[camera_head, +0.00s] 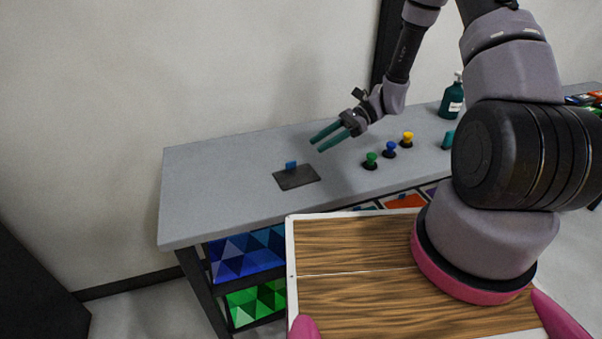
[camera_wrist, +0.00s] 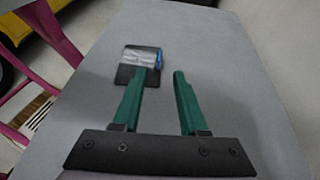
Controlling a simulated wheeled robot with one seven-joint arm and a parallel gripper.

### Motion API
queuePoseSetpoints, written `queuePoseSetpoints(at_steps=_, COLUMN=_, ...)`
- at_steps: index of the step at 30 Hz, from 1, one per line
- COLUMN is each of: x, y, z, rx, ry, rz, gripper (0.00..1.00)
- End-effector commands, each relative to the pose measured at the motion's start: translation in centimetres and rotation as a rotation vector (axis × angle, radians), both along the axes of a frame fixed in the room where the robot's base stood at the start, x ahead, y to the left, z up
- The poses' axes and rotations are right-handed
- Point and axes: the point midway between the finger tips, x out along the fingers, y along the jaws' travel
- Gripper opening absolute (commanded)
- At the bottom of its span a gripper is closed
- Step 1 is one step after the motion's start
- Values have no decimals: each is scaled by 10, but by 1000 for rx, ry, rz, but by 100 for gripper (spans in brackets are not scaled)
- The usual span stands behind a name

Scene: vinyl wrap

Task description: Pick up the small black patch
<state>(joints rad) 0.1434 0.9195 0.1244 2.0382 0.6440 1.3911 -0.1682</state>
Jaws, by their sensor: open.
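The small black patch (camera_head: 297,177) lies flat on the grey table (camera_head: 215,190), towards its left end. In the wrist view the patch (camera_wrist: 127,74) lies ahead of the left finger, with a light sheen on part of it. A small blue piece (camera_head: 291,165) stands at its back edge and shows in the wrist view (camera_wrist: 159,59) at its right side. My gripper (camera_head: 320,139) has teal fingers, which are apart with nothing between them. It is above the table, to the right of the patch. In the wrist view my gripper (camera_wrist: 159,73) has its left fingertip overlapping the patch's lower edge in the picture.
A green knob (camera_head: 371,160), a blue knob (camera_head: 390,149) and a yellow knob (camera_head: 407,138) stand right of the patch. A dark green bottle (camera_head: 452,98) stands farther right. Blue (camera_head: 247,254) and green (camera_head: 256,300) patterned panels sit below the tabletop. The table left of the patch is clear.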

Motion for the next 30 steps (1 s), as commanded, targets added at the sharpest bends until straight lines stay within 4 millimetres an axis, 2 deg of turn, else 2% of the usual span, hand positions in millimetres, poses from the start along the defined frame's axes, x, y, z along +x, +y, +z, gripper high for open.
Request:
queuePoseSetpoints(at_steps=9, x=-16, y=40, z=-18, rx=1, ry=5, rz=2, gripper=42)
queuePoseSetpoints(at_steps=14, x=-20, y=49, z=-23, rx=1, ry=3, rz=1, gripper=42)
queuePoseSetpoints(at_steps=22, x=-33, y=82, z=-38, rx=2, ry=4, rz=3, gripper=42)
queuePoseSetpoints(at_steps=30, x=-36, y=91, z=-42, rx=0, ry=2, rz=0, gripper=42)
